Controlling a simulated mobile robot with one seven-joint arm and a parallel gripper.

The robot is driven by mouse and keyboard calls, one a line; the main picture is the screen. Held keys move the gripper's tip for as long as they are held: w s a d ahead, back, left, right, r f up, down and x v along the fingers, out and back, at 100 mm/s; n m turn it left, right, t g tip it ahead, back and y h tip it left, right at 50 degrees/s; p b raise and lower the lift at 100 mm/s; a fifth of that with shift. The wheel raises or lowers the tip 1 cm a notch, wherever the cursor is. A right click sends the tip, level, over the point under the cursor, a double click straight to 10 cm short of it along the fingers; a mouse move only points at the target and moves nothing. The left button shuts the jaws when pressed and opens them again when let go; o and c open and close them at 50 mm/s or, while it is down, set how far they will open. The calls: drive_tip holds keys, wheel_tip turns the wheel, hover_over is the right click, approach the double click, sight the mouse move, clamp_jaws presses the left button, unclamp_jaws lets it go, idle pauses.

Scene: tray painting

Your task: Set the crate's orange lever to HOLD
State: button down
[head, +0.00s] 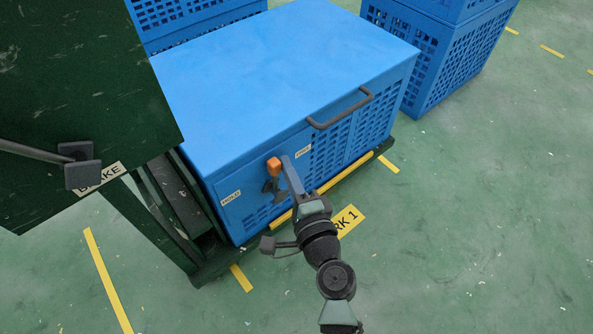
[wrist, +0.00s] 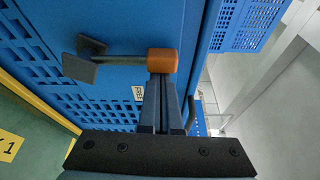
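The blue crate (head: 270,70) carries a lever with an orange knob (head: 273,166) and a dark shaft on its front side. The knob is at the top, between a HOLD label (head: 231,197) on the left and a second, too small to read, label (head: 303,151) on the right. My gripper (head: 286,160) is right beside the knob. In the wrist view the orange knob (wrist: 162,60) covers the fingertips of my gripper (wrist: 164,82), whose fingers lie close together. They look shut against or just behind the knob; contact is not certain.
A dark green cabinet (head: 80,90) with a BRAKE label stands close on the left. The crate has a dark handle (head: 340,110) to the right of the lever. More blue crates (head: 435,60) stand behind. The green floor at right is clear.

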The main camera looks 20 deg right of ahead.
drive_tip(key=shift+s+a+r, duration=0.1)
drive_tip(key=shift+s+a, duration=0.1)
drive_tip(key=shift+a, duration=0.35)
drive_tip(key=shift+s+a+r, duration=0.1)
drive_tip(key=shift+s+a, duration=0.1)
drive_tip(key=shift+a, duration=0.35)
drive_tip(key=shift+s+a+f, duration=0.15)
drive_tip(key=shift+s+a, duration=0.05)
drive_tip(key=shift+a, duration=0.4)
drive_tip(key=shift+s+a+f, duration=0.15)
drive_tip(key=shift+s+a, duration=0.05)
drive_tip(key=shift+a, duration=0.35)
drive_tip(key=shift+a+f, duration=0.1)
drive_tip(key=shift+a, duration=0.05)
